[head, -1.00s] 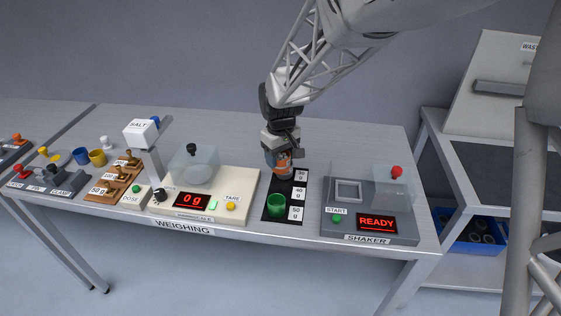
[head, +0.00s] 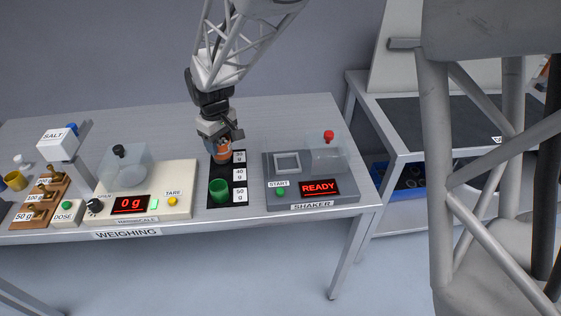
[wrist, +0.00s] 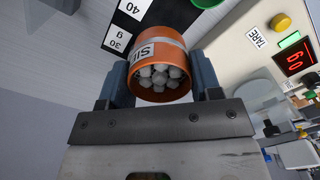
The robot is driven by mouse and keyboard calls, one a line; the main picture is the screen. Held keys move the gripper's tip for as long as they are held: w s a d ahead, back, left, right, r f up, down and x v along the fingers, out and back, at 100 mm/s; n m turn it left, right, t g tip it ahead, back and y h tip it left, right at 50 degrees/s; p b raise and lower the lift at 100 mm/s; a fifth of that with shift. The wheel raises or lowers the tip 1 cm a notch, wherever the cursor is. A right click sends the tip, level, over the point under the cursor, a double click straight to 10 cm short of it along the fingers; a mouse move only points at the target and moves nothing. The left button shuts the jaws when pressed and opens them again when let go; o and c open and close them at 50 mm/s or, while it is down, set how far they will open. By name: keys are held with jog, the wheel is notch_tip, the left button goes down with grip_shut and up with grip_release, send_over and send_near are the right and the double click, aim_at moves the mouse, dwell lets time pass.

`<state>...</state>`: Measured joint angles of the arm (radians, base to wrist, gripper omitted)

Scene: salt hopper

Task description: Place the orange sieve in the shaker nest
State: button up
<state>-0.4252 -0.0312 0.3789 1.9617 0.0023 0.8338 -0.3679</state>
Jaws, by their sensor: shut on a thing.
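My gripper (wrist: 158,82) is shut on the orange sieve (wrist: 152,52), with one finger on each side of it. The sieve has a pale label band, only partly readable, and several grey balls show in its open end. In the head view the sieve (head: 221,156) is at the far end of the black mat, by the 30 g label; I cannot tell whether it touches the mat. The shaker (head: 311,196) is to its right, its screen reading READY. The shaker nest, a raised square frame (head: 288,172) on its left part, looks empty.
A green cup (head: 219,190) stands at the mat's near end. A clear cover with a red knob (head: 328,135) is on the shaker's right part. The scale (head: 150,206) with a clear, black-knobbed cover is left. Bare table lies behind the shaker.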

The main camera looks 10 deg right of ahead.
jog(key=s+d+f, duration=0.1)
jog(key=s+d, duration=0.6)
jog(key=d, duration=0.3)
jog(key=s+d, duration=0.8)
jog(key=d, duration=0.2)
jog(key=shift+s+d+f, duration=0.3)
jog(key=shift+d+f, duration=0.05)
send_over(287, 164)
jog(key=shift+f, duration=0.75)
jog(key=shift+f, duration=0.1)
jog(key=shift+f, duration=1.65)
jog(key=shift+f, duration=0.15)
